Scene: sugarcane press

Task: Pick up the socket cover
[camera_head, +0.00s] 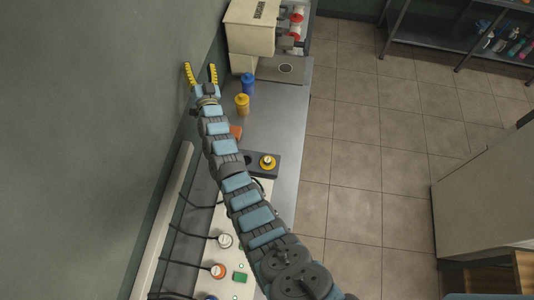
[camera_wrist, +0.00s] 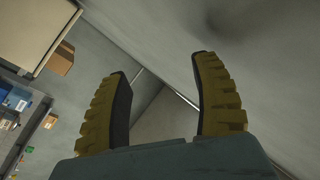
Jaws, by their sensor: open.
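My gripper (camera_head: 201,70) is at the upper left in the head view, its two yellow ribbed fingers spread apart and empty, near the grey wall and left of the counter's far part. In the wrist view the open fingers (camera_wrist: 165,70) point toward bare wall surfaces, with nothing between them. I cannot tell for certain which thing is the socket cover. Small candidates on the counter are a blue capped piece (camera_head: 248,83), a yellow capped piece (camera_head: 242,104) and an orange piece (camera_head: 236,131), partly hidden by my arm.
A dark block with a yellow round part (camera_head: 267,162) sits mid-counter. A pale panel (camera_head: 228,205) with cables and round connectors lies nearer. The beige press (camera_head: 252,27) stands at the far end. A shelf (camera_head: 460,40) is at the upper right; the tiled floor between is clear.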

